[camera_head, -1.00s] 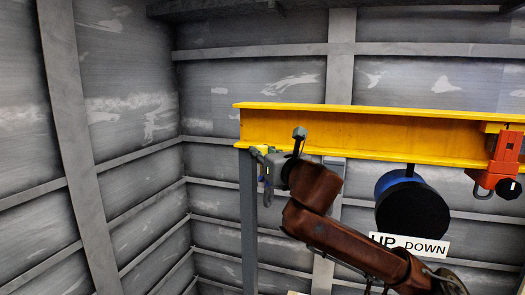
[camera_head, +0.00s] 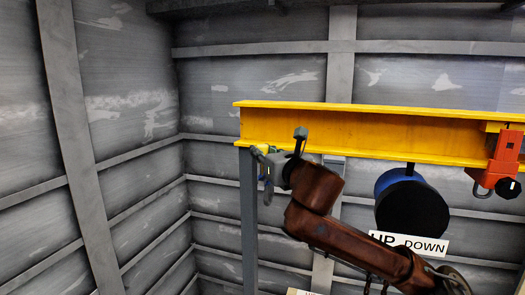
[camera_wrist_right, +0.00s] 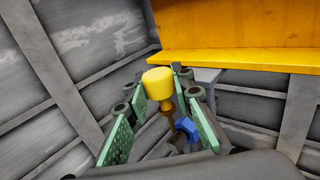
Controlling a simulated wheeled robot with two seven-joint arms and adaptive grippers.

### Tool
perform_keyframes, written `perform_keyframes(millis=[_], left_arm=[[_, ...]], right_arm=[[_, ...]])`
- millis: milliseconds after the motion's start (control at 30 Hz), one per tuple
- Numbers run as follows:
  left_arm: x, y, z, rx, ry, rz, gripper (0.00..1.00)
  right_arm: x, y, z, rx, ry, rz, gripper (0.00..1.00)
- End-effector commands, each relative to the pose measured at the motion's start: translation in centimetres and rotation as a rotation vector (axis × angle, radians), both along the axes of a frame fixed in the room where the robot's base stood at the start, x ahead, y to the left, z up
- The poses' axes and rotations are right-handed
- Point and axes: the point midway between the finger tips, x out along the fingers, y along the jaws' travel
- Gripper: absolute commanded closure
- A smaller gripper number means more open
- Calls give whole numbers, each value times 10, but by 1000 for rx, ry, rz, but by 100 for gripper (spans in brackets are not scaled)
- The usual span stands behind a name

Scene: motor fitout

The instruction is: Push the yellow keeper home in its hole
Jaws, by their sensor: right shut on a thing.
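The yellow keeper (camera_wrist_right: 158,83) shows in the right wrist view as a rounded yellow knob on a narrower stem, between the far ends of my two green-padded fingers. My right gripper (camera_wrist_right: 155,95) is shut on it. In the head view my right gripper (camera_head: 266,166) is at the left end of the yellow beam, just under it, with a small bit of yellow at its tip. The hole is hidden, so I cannot tell how deep the keeper sits. My left gripper is not in view.
The yellow beam (camera_head: 340,132) runs right from a grey post (camera_head: 248,205). An orange hook block (camera_head: 497,165) and a blue-black drum (camera_head: 410,208) hang from it, above an UP/DOWN sign (camera_head: 425,245). A blue part (camera_wrist_right: 187,128) lies below the keeper.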

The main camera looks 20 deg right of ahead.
Motion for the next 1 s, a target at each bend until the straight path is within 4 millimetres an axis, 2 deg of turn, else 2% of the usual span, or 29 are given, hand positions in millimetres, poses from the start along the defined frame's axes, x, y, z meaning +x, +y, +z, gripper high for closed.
perform_keyframes(millis=[1000], left_arm=[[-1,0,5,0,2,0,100]], right_arm=[[-1,0,-1,2,-5,-1,99]])
